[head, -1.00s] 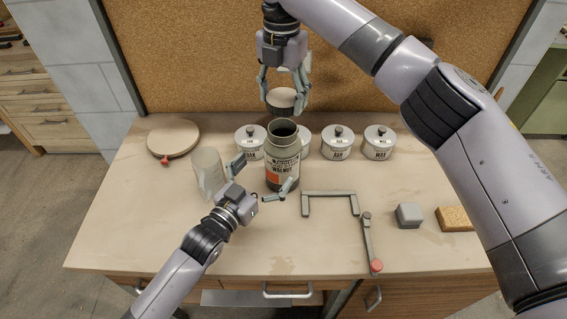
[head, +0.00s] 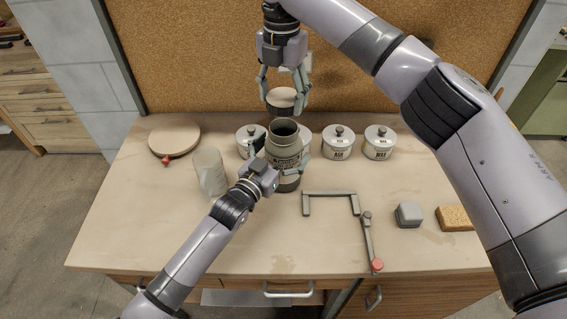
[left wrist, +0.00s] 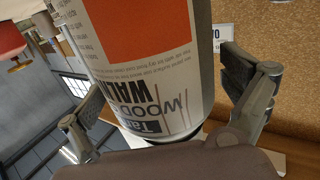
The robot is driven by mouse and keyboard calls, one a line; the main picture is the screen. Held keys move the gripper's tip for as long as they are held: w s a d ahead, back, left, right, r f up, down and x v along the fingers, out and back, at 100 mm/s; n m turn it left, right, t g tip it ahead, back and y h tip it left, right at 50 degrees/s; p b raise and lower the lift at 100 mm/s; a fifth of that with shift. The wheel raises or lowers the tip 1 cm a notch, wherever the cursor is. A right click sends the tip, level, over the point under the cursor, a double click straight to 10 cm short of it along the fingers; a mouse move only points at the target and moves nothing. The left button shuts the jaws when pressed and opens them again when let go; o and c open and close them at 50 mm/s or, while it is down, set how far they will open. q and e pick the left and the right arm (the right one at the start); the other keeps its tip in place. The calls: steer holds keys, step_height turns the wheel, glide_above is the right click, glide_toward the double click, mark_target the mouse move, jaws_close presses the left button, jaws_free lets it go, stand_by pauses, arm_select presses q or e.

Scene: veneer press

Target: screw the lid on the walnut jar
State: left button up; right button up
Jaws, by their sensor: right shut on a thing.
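The walnut jar (head: 284,146) stands upright and uncovered on the bench, its dark mouth facing up. Its orange and white label fills the left wrist view (left wrist: 150,65), where the word walnut appears upside down. My left gripper (head: 279,158) is at the jar, fingers open on either side of it. In the left wrist view, gaps show between the fingers and the jar wall. My right gripper (head: 284,101) is shut on the lid (head: 281,95), which has a pale top and dark side. It holds the lid above and slightly behind the jar mouth, apart from it.
White lidded canisters (head: 338,147) stand in a row behind the jar. A pale cylinder (head: 209,173) stands close to my left arm. A round board (head: 174,137), a grey bracket (head: 330,193), a grey block (head: 408,214) and a cork block (head: 454,218) lie around. The front left of the bench is clear.

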mark_target(282, 129)
arm_select(q)
steer(key=c, duration=1.6)
steer(key=shift+o, duration=0.2)
arm_select(e)
steer(key=shift+f, duration=2.5)
steer(key=shift+f, duration=0.9)
steer(key=shift+f, duration=0.5)
